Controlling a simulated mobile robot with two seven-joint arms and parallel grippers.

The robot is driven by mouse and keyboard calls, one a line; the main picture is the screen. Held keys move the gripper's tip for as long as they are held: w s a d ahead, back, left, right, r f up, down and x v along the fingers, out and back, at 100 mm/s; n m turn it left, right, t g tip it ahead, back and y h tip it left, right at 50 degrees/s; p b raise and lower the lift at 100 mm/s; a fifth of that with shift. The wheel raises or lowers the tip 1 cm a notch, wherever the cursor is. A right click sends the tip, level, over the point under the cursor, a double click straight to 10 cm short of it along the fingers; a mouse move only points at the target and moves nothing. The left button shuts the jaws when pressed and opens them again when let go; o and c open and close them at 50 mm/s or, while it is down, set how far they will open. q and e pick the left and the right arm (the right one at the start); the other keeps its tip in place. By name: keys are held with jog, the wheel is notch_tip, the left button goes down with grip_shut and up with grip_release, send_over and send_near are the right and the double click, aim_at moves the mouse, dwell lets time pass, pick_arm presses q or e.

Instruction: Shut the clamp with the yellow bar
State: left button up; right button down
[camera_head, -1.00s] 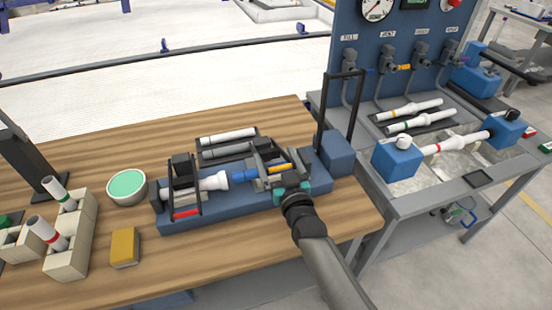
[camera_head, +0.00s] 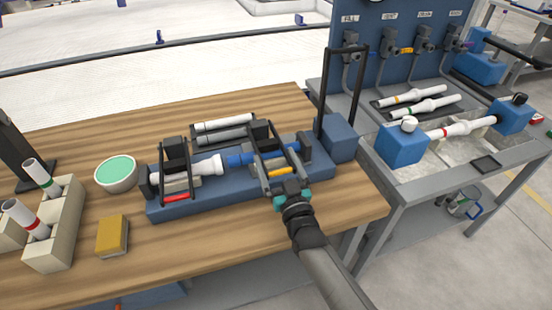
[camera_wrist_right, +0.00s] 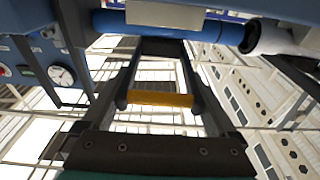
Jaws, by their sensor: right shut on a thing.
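The clamp with the yellow bar (camera_head: 280,171) sits on the right half of the blue fixture base (camera_head: 215,196). Its bar is low at the front side, near the base, much like the red bar of the other clamp. My right gripper (camera_head: 277,184) is at this clamp, its fingers on either side of the yellow bar. In the right wrist view the yellow bar (camera_wrist_right: 160,98) lies across between the two fingers, with a blue pipe (camera_wrist_right: 165,24) beyond. The blue pipe (camera_head: 242,158) meets a white pipe (camera_head: 208,167) in the fixture. My left gripper is out of view.
The clamp with the red bar (camera_head: 176,198) is on the left of the fixture. A green-filled bowl (camera_head: 116,175), a yellow sponge-like block (camera_head: 112,237) and pipe holders (camera_head: 60,230) stand left. A black upright frame (camera_head: 325,95) rises behind right. The front table is clear.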

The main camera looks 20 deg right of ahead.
jog(key=shift+c, duration=0.2)
grip_release()
jog(key=shift+s+f, duration=0.15)
jog(key=shift+f, duration=0.25)
jog(key=shift+o, duration=0.2)
jog(key=shift+r, duration=0.2)
jog(key=s+f+p, duration=0.1)
jog(key=s+f, duration=0.1)
jog(key=s, duration=1.3)
jog(key=shift+d, duration=0.25)
